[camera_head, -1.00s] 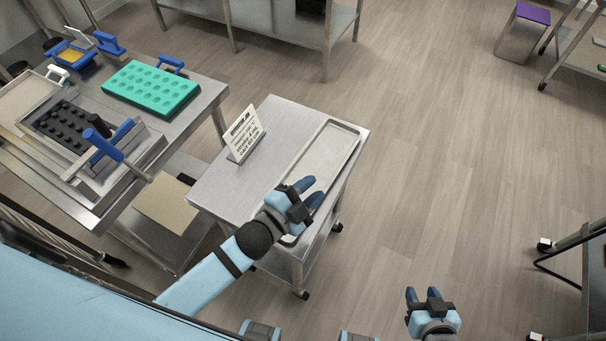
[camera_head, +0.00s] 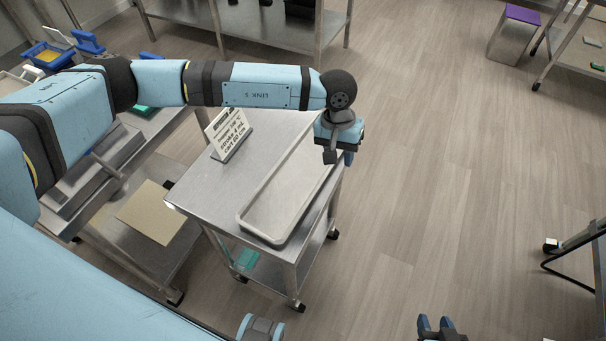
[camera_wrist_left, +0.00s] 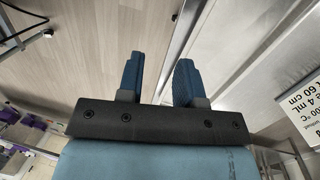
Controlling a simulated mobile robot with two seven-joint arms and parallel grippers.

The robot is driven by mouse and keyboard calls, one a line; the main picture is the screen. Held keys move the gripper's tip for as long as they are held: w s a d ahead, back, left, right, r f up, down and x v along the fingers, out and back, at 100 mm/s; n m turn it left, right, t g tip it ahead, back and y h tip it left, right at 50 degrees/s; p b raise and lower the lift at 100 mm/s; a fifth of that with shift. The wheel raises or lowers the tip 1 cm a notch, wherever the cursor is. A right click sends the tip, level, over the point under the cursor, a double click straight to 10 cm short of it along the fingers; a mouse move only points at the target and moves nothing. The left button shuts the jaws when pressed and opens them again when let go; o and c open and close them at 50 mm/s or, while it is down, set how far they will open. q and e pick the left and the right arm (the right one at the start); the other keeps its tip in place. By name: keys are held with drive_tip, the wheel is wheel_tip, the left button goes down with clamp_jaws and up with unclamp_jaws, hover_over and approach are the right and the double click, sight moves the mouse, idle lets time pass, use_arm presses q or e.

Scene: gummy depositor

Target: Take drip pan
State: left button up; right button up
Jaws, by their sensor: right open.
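The drip pan (camera_head: 285,190) is a long, shallow metal tray lying flat on a small steel cart. My left gripper (camera_head: 345,158) is at the pan's far right end and hides that corner. My right gripper (camera_head: 437,325) is at the bottom edge, open and empty, away from the cart.
A white printed sign (camera_head: 228,133) stands on the cart (camera_head: 195,185) left of the pan. A steel worktable is at the left, partly behind my left arm. Open floor (camera_head: 430,180) lies right of the cart.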

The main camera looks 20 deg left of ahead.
use_arm(q)
drive_tip(key=m+t+y, duration=0.1)
drive_tip(key=y, duration=0.1)
hover_over(325, 173)
wheel_tip(325, 173, down, 7)
drive_tip(key=shift+s+a+f+p, duration=0.1)
drive_tip(key=shift+s+p, duration=0.05)
drive_tip(key=shift+p, duration=0.15)
wheel_tip(325, 173, down, 6)
drive_tip(key=shift+r+p, duration=0.15)
drive_tip(key=shift+p, duration=0.35)
drive_tip(key=shift+w, duration=0.2)
clamp_jaws()
